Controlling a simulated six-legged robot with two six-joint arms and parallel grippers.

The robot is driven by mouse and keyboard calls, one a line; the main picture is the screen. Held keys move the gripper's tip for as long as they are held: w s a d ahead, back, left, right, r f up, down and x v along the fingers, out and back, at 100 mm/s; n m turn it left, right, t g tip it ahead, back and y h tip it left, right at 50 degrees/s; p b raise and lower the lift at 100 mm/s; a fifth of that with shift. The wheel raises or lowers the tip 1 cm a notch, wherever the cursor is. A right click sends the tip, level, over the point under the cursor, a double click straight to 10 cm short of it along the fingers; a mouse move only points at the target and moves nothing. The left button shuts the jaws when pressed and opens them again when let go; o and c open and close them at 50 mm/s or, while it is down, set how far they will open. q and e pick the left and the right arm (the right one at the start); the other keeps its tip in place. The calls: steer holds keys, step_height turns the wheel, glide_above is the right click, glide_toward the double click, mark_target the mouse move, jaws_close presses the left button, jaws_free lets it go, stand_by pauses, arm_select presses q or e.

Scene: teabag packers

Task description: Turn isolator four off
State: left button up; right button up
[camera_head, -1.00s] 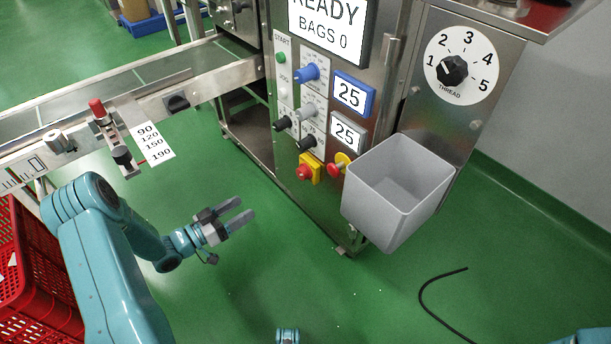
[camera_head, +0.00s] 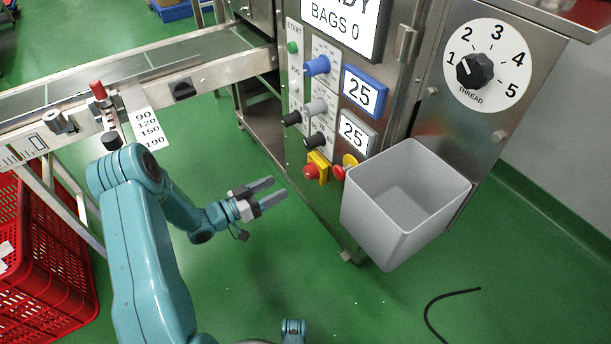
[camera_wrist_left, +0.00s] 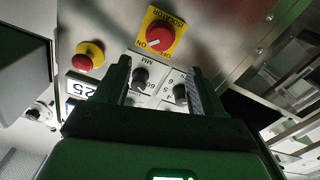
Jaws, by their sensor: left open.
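The isolator (camera_head: 316,168) is a red rotary knob on a yellow square plate, low on the machine's front panel. In the left wrist view the isolator (camera_wrist_left: 159,36) is at the top, ahead of the fingers, with "ISOLATOR" and "ON" readable. A pale mark on the knob seems to point toward "ON". No number four can be read on it. My left gripper (camera_head: 268,190) is open and empty, apart from the panel, left of and a little below the isolator. In the wrist view its fingers (camera_wrist_left: 160,80) are spread with knobs visible between them. My right gripper is not seen.
A red mushroom button on yellow (camera_head: 345,166) is right beside the isolator. A grey bin (camera_head: 405,205) hangs to its right. Black knobs (camera_head: 318,140) sit above. A conveyor (camera_head: 150,75) runs at the left, with a red crate (camera_head: 40,260) below. Green floor is clear beneath the gripper.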

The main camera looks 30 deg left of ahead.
arm_select(q)
steer(key=b+x, duration=0.3)
steer(key=x, duration=0.7)
steer(key=shift+w, duration=0.15)
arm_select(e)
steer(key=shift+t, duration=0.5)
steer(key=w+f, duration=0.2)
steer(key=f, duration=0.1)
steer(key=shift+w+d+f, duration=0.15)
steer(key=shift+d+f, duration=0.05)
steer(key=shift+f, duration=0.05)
arm_select(q)
steer(key=shift+d, duration=0.1)
steer(key=c, duration=1.1)
